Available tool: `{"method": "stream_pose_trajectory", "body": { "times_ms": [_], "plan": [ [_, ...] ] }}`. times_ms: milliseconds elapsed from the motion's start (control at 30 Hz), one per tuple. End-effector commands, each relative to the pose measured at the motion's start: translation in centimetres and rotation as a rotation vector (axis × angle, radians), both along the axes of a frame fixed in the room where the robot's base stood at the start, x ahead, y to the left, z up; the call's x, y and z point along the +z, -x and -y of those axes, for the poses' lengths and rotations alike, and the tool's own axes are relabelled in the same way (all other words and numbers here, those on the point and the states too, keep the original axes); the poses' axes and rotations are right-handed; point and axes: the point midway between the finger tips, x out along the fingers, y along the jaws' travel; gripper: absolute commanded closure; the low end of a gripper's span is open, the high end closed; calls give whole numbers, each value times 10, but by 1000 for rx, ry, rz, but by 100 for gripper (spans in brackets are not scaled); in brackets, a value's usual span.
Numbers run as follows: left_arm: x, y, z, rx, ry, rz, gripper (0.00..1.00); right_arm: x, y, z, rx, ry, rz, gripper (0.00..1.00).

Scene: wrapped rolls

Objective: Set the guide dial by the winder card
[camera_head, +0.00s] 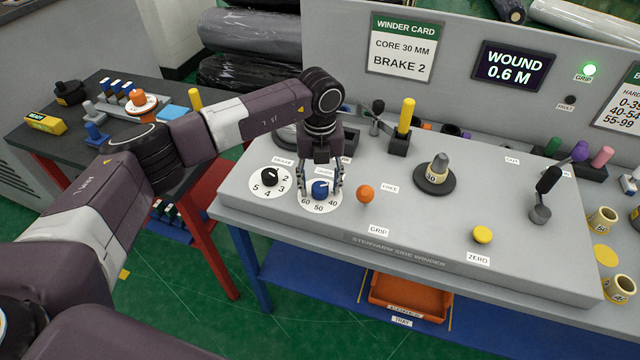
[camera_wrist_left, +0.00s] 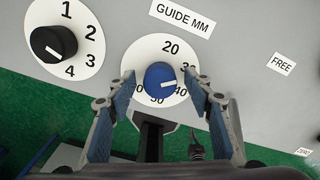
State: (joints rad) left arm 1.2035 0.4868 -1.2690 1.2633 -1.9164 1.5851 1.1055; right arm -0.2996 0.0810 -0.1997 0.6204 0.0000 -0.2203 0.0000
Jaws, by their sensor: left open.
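The winder card (camera_head: 401,48) on the back panel reads core 30 mm, brake 2. The guide dial has a blue knob (camera_head: 320,189) on a round white plate (camera_wrist_left: 142,55) marked 20 to 60, labelled GUIDE MM in the left wrist view. My left gripper (camera_head: 321,193) points down over it, its open fingers on either side of the knob (camera_wrist_left: 160,80), with a gap visible on both sides. The knob's white mark lies toward its right side, near the 40; the right finger partly hides the 30 and 40.
The black brake knob (camera_head: 269,177) on its numbered plate is just left of the guide dial. An orange ball knob (camera_head: 365,195) stands close on the right. A yellow post (camera_head: 405,117) stands behind. The panel front is clear toward the yellow button (camera_head: 483,235).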

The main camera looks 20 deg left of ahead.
Motion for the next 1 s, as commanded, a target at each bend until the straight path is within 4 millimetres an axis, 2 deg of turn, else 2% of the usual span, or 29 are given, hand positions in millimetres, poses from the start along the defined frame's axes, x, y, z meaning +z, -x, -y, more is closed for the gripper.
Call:
{"method": "stream_pose_trajectory", "body": {
  "times_ms": [133,233,500,700,833,1000],
  "plan": [
    [3,0,0,0,0,0,53,0,0,2,2,2,-1,100],
    [15,-1,0,-1,1,2,53,0,0,1,1,1,-1,100],
    [72,-1,0,-1,0,4,53,0,0,0,0,-1,0,100],
    [105,-1,0,1,0,3,53,0,1,-1,0,-1,0,100],
    [116,0,0,0,0,0,53,0,1,-1,0,-1,0,100],
    [120,0,0,0,0,0,53,0,1,-1,0,-1,0,100]
  ]
}}
